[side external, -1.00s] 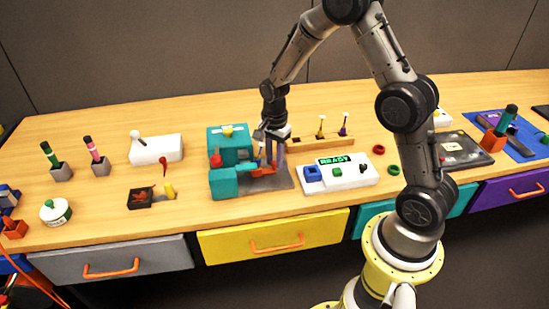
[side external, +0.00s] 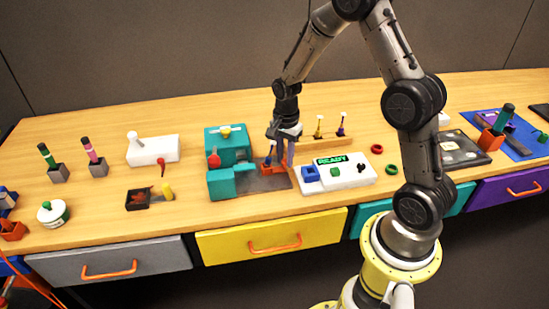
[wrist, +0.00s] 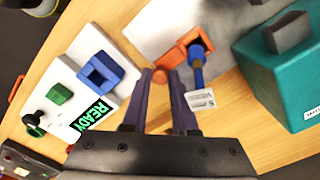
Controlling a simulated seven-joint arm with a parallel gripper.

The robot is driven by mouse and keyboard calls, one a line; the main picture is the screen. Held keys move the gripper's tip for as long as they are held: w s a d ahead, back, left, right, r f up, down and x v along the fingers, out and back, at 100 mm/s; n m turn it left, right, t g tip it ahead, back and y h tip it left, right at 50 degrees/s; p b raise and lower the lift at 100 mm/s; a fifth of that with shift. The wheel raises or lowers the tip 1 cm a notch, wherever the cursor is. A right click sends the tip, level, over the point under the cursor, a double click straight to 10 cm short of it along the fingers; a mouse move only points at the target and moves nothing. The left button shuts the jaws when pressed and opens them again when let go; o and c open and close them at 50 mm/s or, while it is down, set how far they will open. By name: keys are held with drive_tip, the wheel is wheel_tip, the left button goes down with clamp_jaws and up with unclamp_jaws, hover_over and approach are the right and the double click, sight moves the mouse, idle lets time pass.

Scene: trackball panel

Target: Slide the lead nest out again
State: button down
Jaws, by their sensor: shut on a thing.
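The orange lead nest (wrist: 173,57) holds an upright blue lead (wrist: 197,57) with a white tag. It lies on the grey base plate (side external: 262,181) of the teal machine (side external: 228,183), outside the machine body and to its right. My gripper (wrist: 167,76) is shut on the nest's orange handle, with the dark fingers on either side of it. In the side view my gripper (side external: 281,163) stands low over the plate and partly hides the nest (side external: 268,164). The machine also shows in the wrist view (wrist: 280,75).
A white panel (side external: 350,177) with a green READY display and a blue square socket (side external: 310,174) stands close to the right of my gripper. A wooden rack (side external: 330,137) with upright yellow and purple leads is behind. A red lever (side external: 214,161) is on the machine.

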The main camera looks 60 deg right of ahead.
drive_tip(key=shift+s+d, duration=0.95)
drive_tip(key=shift+d, duration=0.05)
drive_tip(key=c, duration=0.7)
unclamp_jaws()
